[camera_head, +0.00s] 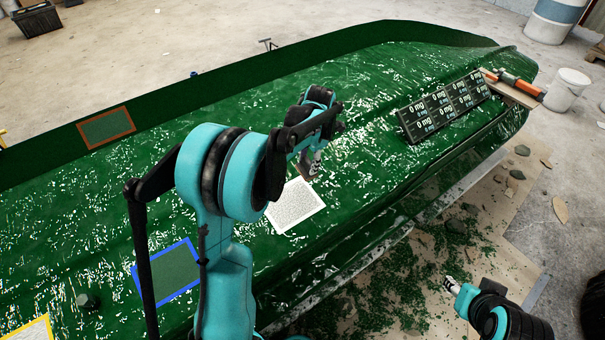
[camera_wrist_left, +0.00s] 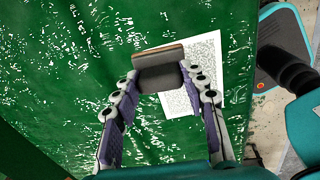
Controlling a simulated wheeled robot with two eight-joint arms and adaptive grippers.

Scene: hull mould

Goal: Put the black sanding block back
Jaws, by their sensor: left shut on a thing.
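A dark block with a brown face (camera_wrist_left: 158,72), which looks like the sanding block, sits between the fingertips of my left gripper (camera_wrist_left: 160,80) in the left wrist view. The left gripper is shut on it. In the head view the left gripper (camera_head: 310,160) is over the green hull mould (camera_head: 240,120), just above the white speckled sheet (camera_head: 296,207). The block shows there only as a small brownish patch; I cannot tell whether it touches the surface. My right gripper (camera_head: 452,286) is at the lower right, beside the hull; its fingers are too small to read.
A blue-framed square (camera_head: 190,250), a brown-framed square (camera_head: 106,127) and a yellow-framed square (camera_head: 46,322) mark the hull. A small dark lump (camera_head: 88,301) lies near the blue frame. A panel with "0 mg" labels (camera_head: 445,105) lies at the right. Green scraps litter the floor.

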